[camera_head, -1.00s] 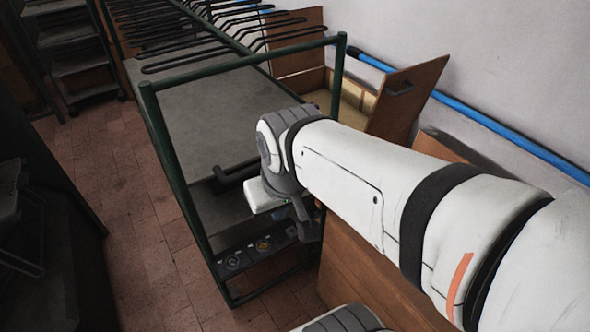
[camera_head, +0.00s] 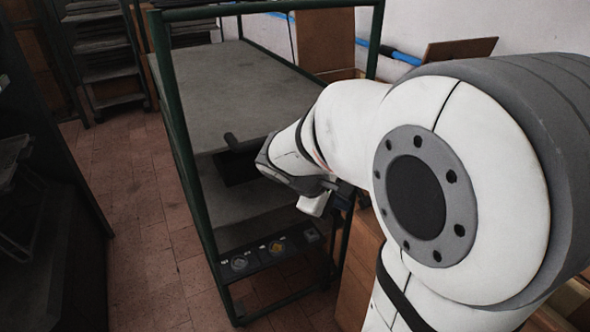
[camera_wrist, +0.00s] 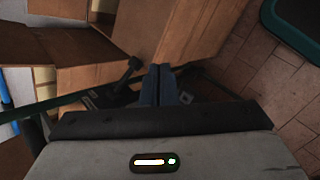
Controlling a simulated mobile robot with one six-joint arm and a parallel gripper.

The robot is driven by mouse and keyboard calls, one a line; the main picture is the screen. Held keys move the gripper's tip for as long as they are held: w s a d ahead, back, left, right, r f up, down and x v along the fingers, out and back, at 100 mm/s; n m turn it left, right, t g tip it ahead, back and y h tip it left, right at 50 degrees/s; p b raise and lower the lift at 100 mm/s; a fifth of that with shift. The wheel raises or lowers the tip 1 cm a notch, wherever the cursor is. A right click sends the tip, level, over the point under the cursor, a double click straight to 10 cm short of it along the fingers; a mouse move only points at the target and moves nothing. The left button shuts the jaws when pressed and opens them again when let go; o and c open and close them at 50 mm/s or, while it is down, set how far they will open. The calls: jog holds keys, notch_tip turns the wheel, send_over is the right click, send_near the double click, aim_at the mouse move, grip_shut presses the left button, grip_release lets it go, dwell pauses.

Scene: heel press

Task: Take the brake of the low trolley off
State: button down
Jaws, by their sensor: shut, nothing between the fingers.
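The green-framed trolley (camera_head: 175,110) with grey shelves stands left of my arm in the head view; I cannot tell surely that it is the low one. Which part is the brake is unclear. My gripper (camera_wrist: 160,70) is shut and empty in the wrist view, its blue-grey fingers together. Near the fingertips is a dark knobbed lever (camera_wrist: 133,66) on a dark bar; contact is not visible. In the head view my arm partly hides the gripper.
Brown boxes (camera_wrist: 200,30) lie close around the gripper in the wrist view. A dark bar handle (camera_head: 243,143) sticks out at the frame's near end. A blue pipe (camera_head: 400,57) runs along the wall. Clear tiled floor (camera_head: 140,200) lies left of the frame.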

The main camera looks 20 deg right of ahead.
jog(key=w+d+f+n+t+h+b, duration=0.2)
jog(key=w+d+f+n+h+b, duration=0.15)
jog(key=w+f+b, duration=0.6)
jog(key=w+d+f+n+t+h+b, duration=0.25)
jog(key=w+f+n+b, duration=0.35)
jog(key=f, duration=0.6)
jog(key=f+b+x, duration=0.1)
jog(key=b+x, duration=0.3)
jog(key=x, duration=0.5)
jog(key=shift+m+g, duration=0.25)
jog(key=shift+m, duration=0.1)
jog(key=r, duration=0.1)
jog(key=s+r, duration=0.1)
jog(key=s+r+b, duration=0.1)
jog(key=r, duration=0.1)
jog(key=shift+d+r, duration=0.1)
jog(key=shift+d, duration=0.15)
jog(key=shift+w, duration=0.1)
